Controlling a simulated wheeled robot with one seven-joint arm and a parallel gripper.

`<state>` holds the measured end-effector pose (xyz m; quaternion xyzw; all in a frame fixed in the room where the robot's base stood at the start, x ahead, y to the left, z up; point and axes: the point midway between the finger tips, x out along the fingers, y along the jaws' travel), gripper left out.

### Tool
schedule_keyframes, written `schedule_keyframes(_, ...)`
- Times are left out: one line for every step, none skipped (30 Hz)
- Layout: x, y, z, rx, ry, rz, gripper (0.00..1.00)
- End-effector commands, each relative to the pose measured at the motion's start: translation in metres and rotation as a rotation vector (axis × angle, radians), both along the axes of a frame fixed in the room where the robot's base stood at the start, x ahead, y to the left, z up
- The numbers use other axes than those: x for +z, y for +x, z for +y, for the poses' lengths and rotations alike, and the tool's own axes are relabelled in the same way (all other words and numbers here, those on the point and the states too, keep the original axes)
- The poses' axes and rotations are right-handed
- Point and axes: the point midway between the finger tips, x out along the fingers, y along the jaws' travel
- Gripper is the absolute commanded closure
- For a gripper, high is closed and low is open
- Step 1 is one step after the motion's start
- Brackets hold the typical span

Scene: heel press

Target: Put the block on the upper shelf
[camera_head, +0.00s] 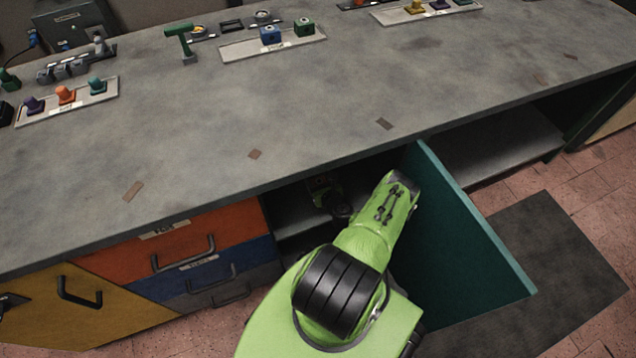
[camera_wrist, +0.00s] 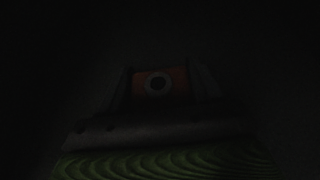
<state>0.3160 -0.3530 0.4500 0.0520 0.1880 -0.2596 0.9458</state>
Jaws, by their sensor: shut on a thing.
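The block (camera_wrist: 175,74) is a dim orange-red shape with a dark ring on its face in the wrist view. My gripper (camera_wrist: 160,78) is shut on it, with one finger at each side. In the head view my green arm reaches into the open cabinet under the counter. The gripper end is in shadow there, and I cannot make out the block in that view. A grey shelf (camera_head: 287,208) shows inside the cabinet to the left of the arm. Whether the block touches a shelf cannot be told, as the wrist view is very dark.
The teal cabinet door (camera_head: 465,240) stands open close to the right of my arm. Orange, blue and grey drawers (camera_head: 190,250) are at the left. The counter (camera_head: 330,110) overhangs the opening. An open shelf bay (camera_head: 500,145) lies beyond the door.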

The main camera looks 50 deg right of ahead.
Motion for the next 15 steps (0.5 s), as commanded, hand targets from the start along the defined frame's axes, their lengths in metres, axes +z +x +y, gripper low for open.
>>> schedule_keyframes(0.0013,0.0002,-0.0008,0.000,-0.001,0.000,0.75)
schedule_keyframes(0.0019,0.0002,-0.0008,0.000,-0.001,0.000,0.75)
schedule_keyframes(0.0022,0.0002,-0.0008,0.000,-0.001,0.000,0.75)
schedule_keyframes(0.0025,0.0002,-0.0008,0.000,-0.001,0.000,0.75)
schedule_keyframes(0.0024,0.0002,-0.0008,0.000,-0.001,0.000,0.75)
schedule_keyframes(0.0015,0.0001,-0.0008,-0.001,-0.002,0.000,0.75)
schedule_keyframes(0.0005,0.0000,-0.0007,-0.001,-0.002,0.000,0.75)
schedule_keyframes(-0.0005,0.0000,-0.0007,-0.001,-0.001,-0.001,0.75)
schedule_keyframes(-0.0003,-0.0001,-0.0005,-0.001,-0.001,0.001,0.30)
schedule_keyframes(-0.0003,-0.0001,-0.0005,0.000,-0.001,0.000,0.25)
schedule_keyframes(-0.0002,0.0000,-0.0006,0.000,-0.001,0.000,0.21)
schedule_keyframes(-0.0002,0.0000,-0.0006,0.000,-0.001,0.000,0.15)
schedule_keyframes(-0.0002,0.0000,-0.0006,0.000,-0.001,0.000,0.11)
schedule_keyframes(-0.0002,0.0000,-0.0006,0.000,-0.001,0.000,0.11)
schedule_keyframes(-0.0002,0.0000,-0.0006,0.000,-0.001,0.000,0.11)
